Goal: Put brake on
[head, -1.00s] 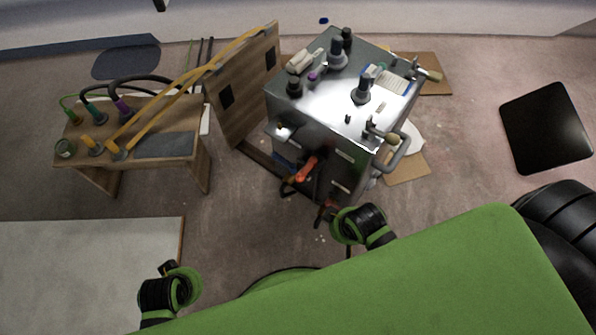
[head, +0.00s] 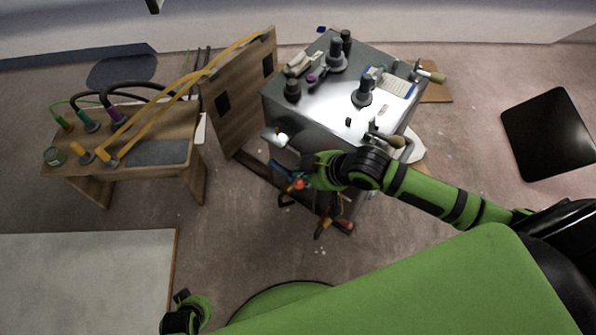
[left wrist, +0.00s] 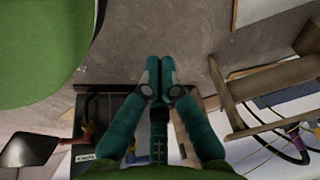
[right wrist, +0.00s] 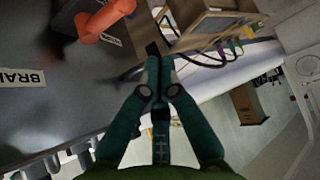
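A metal cabinet (head: 310,115) stands in the middle of the head view. On its front is an orange lever (head: 297,184), mostly covered by my right arm; it also shows at the top left of the right wrist view (right wrist: 104,22). A white label with the letters BRA (right wrist: 22,78) sits near it. My right gripper (head: 308,168) is in front of the cabinet face; in the right wrist view its fingers (right wrist: 160,58) are together, empty, and apart from the lever. My left gripper (head: 182,297) is low at the left, its fingers (left wrist: 160,62) together and empty.
Knobs and a cranked handle (head: 388,139) stand on the cabinet top. A red-ended handle (head: 345,225) sits low on the front. A wooden door panel (head: 240,95) stands open at its left, beside a wooden bench (head: 190,165) with cables.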

